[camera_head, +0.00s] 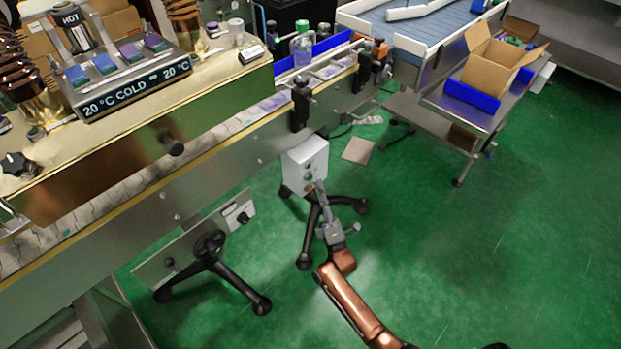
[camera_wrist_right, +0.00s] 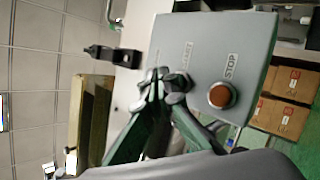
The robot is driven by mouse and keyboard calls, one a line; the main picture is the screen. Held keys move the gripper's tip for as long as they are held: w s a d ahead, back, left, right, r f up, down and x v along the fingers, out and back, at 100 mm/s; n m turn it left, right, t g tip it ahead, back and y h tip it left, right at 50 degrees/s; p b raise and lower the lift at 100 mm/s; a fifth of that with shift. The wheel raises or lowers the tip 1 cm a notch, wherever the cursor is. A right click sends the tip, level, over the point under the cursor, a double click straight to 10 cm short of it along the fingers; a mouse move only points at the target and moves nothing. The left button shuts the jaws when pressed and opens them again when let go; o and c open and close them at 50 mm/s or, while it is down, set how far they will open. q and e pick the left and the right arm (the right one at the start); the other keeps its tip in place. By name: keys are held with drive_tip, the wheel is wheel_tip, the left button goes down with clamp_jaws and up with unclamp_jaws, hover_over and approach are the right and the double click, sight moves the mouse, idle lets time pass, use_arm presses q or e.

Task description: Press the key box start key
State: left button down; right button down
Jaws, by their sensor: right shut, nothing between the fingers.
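The key box (camera_head: 306,163) is a light grey box on the side of the conveyor machine in the head view. In the right wrist view the key box (camera_wrist_right: 207,45) fills the middle. Its orange-red stop key (camera_wrist_right: 221,95) lies beside the STOP label. The START label (camera_wrist_right: 187,54) is partly visible, and the start key beneath it is mostly hidden by my fingers. My right gripper (camera_head: 319,184) is shut and empty, with its fingertips at the box's front face. In the wrist view the right gripper's tips (camera_wrist_right: 165,80) overlap the start key area; contact cannot be told. My left gripper is out of view.
The conveyor machine (camera_head: 200,180) runs diagonally behind the box, with black-legged supports below. An open cardboard box (camera_head: 490,68) stands on a steel table at the upper right. The green floor (camera_head: 500,240) to the right is clear.

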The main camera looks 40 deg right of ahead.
drive_tip(key=shift+w, duration=0.15)
drive_tip(key=shift+w, duration=0.25)
